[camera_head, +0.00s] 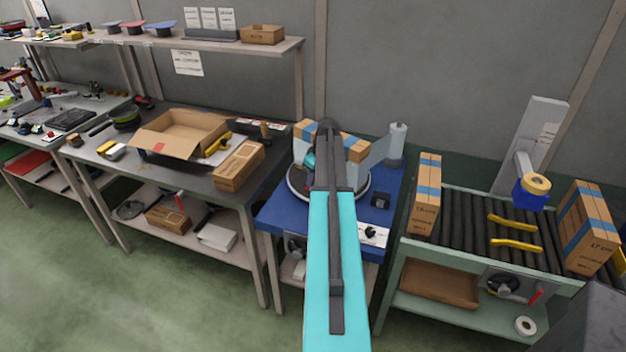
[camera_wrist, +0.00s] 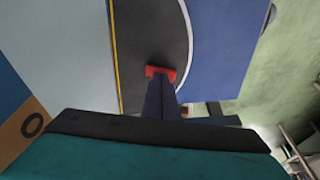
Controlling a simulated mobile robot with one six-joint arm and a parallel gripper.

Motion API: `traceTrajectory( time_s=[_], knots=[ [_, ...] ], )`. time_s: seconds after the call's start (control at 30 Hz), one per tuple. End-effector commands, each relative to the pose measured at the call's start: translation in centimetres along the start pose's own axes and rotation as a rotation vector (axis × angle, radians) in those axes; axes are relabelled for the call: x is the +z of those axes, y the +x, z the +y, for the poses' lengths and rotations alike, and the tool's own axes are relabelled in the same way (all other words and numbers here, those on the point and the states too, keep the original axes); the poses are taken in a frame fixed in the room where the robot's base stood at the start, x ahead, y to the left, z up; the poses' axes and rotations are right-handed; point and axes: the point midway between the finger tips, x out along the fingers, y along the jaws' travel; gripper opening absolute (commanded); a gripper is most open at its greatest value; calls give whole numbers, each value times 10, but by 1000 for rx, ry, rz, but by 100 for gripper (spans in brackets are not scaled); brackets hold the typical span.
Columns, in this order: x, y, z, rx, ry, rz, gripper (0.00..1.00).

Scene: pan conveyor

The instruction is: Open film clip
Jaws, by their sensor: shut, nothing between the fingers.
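A small red part (camera_wrist: 160,72), which looks like the film clip, lies over the dark turntable in the wrist view. My gripper (camera_wrist: 161,84) is shut and empty, with its dark fingertips at or just short of the red part. I cannot tell whether they touch. In the head view my arm covers the middle of the round turntable (camera_head: 360,184), hiding the clip and the fingertips. A pale film sheet (camera_head: 373,152) runs from the white film roll (camera_head: 397,142) towards the cartons on the turntable.
A roller conveyor (camera_head: 470,225) with cartons is at the right. A workbench (camera_head: 95,175) with an open carton (camera_head: 180,133) is at the left. Green floor (camera_head: 60,270) is clear in front.

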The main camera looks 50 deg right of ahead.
Motion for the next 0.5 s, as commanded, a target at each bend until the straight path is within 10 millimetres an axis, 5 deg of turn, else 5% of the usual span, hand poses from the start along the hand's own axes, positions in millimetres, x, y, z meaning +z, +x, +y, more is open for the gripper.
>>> traceTrajectory(
  time_s=[0.5],
  knots=[
    [-4,-10,2,1,-1,1,0]
  ],
)
